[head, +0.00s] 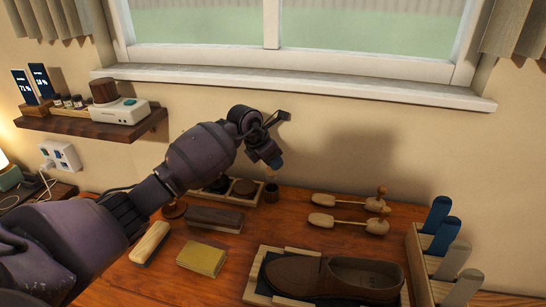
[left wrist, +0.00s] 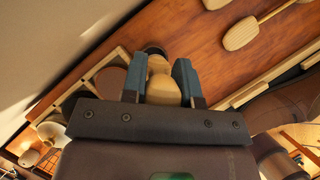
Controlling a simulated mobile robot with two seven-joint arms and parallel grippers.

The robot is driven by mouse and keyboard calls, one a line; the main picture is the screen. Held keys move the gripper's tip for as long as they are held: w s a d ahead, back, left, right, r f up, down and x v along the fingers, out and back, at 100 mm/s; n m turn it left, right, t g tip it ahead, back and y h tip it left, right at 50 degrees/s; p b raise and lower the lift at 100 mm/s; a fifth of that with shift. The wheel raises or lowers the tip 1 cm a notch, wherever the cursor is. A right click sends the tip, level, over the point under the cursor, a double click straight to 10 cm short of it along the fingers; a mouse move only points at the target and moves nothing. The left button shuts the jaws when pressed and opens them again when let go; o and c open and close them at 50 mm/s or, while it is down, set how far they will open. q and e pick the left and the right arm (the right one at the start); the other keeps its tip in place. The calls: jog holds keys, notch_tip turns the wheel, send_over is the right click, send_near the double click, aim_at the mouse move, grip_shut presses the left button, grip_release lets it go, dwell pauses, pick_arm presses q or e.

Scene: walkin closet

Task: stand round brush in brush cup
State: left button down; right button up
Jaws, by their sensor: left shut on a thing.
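My left gripper (head: 270,160) is raised above the back of the wooden table, near the wall. In the left wrist view its two blue-grey fingers (left wrist: 160,82) are shut on the round brush (left wrist: 162,88), a pale wooden piece with a rounded body. In the head view the brush is hidden behind the gripper. A small dark cup (head: 271,194), apparently the brush cup, stands on the table below the gripper. A dark rounded edge shows beyond the brush in the wrist view; I cannot tell whether it is bristles or the cup. My right gripper is not in view.
A tray with round tins (head: 244,187) lies left of the cup. Brushes (head: 213,219) and a yellow block (head: 202,258) lie in front. A brown shoe (head: 330,277) rests on a board.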

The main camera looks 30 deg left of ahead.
aim_at(268, 171)
pick_arm(q)
jog(key=shift+f+b, duration=0.65)
jog(key=shift+f, duration=0.85)
jog(key=shift+f+b, duration=0.5)
jog(key=shift+f, duration=1.15)
jog(key=c, duration=0.8)
grip_release()
jog(key=shift+r, duration=0.1)
